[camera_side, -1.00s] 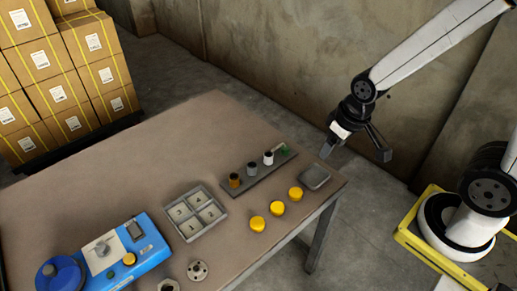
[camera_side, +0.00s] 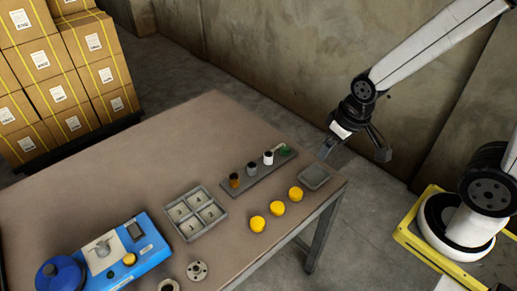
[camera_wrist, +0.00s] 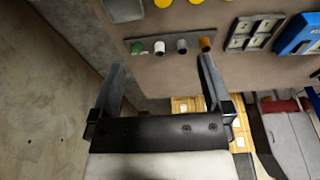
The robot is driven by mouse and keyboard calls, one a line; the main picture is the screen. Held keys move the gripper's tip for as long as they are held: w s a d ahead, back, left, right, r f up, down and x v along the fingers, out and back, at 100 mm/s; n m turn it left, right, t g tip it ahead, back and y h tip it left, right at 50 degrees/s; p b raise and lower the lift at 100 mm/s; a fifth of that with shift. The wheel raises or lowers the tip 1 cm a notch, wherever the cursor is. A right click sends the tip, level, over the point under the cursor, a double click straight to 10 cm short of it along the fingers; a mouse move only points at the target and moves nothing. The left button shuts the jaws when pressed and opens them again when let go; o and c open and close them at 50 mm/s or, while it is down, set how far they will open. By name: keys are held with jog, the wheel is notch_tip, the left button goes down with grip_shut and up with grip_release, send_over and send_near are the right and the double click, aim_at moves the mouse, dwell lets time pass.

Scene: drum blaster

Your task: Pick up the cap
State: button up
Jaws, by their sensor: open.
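Three yellow round caps stand in a row near the right edge of the table: a near cap (camera_side: 257,224), a middle cap (camera_side: 277,209) and a far cap (camera_side: 296,194). I cannot tell which one the task means. My gripper (camera_side: 353,151) is open and empty, above and beyond the table's right corner, apart from the caps.
A grey rack (camera_side: 262,171) holds several small cylinders, brown, grey, white and green. A small square tray (camera_side: 314,177) sits at the table corner. A four-compartment tray (camera_side: 194,213), a blue machine (camera_side: 130,253) and metal discs (camera_side: 197,271) stand nearer. The far tabletop is clear.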

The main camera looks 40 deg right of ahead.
jog(key=m+g+y, duration=0.2)
jog(key=m+y, duration=0.3)
jog(key=m, duration=1.5)
send_near(258, 221)
jog(key=shift+s+a+f, duration=0.1)
jog(key=shift+a+f, duration=0.3)
jog(key=shift+f, duration=0.1)
jog(key=shift+a+f+h, duration=0.15)
jog(key=shift+a+f, duration=0.1)
jog(key=shift+f, duration=0.35)
jog(key=shift+a+f+h, duration=0.15)
jog(key=shift+a+f, duration=0.05)
jog(key=shift+f, duration=0.4)
jog(key=shift+a+f, duration=0.1)
jog(key=shift+f, duration=0.05)
jog(key=shift+x, duration=2.45)
jog(key=shift+a, duration=0.1)
